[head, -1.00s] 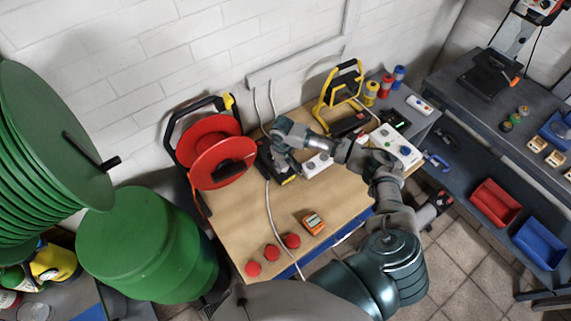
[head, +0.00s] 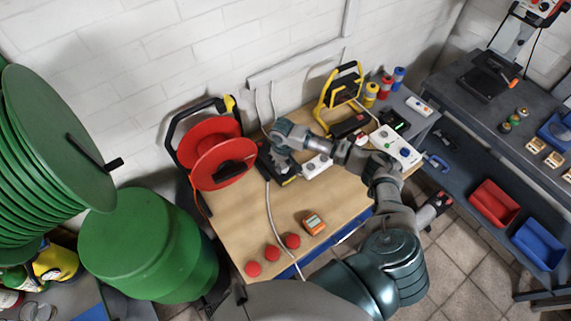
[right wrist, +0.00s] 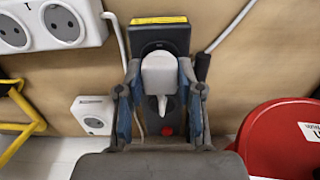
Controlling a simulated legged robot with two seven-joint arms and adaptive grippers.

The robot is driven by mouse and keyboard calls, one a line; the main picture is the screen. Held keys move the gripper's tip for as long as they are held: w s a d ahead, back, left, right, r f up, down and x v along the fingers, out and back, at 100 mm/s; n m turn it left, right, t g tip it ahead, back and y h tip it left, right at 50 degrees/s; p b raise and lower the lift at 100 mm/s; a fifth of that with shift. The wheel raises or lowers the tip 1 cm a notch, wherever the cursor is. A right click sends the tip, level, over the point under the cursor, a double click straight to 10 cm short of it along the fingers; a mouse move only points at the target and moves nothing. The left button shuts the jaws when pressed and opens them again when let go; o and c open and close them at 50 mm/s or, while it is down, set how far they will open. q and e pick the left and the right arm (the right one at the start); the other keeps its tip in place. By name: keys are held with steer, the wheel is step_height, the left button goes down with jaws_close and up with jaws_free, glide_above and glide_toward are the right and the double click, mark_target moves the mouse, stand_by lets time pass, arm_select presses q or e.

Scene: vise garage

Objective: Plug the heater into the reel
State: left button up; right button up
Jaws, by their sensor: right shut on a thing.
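The red cable reel (head: 222,163) stands upright at the back left of the workbench. My right gripper (head: 270,155) is just right of it, over a black box with a yellow edge (head: 284,179). In the right wrist view, my right gripper (right wrist: 160,72) is shut on a white plug (right wrist: 160,80). The dark box with a yellow strip (right wrist: 160,37) lies straight beyond the plug; I cannot tell if they touch. The reel's red disc (right wrist: 282,140) shows at lower right there. I cannot make out which thing is the heater. My left gripper is not in view.
A yellow-framed lamp (head: 340,93) stands behind. A white cord (head: 270,215) runs to the front edge. An orange meter (head: 313,222) and red knobs (head: 272,253) lie at the front.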

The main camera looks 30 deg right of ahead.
stand_by(0.9)
steer(key=shift+r+p, duration=0.1)
steer(key=shift+p, duration=0.6)
stand_by(0.5)
steer(key=shift+p, duration=0.6)
steer(key=shift+f, duration=0.65)
steer(key=o, duration=1.1)
steer(key=shift+o, duration=0.2)
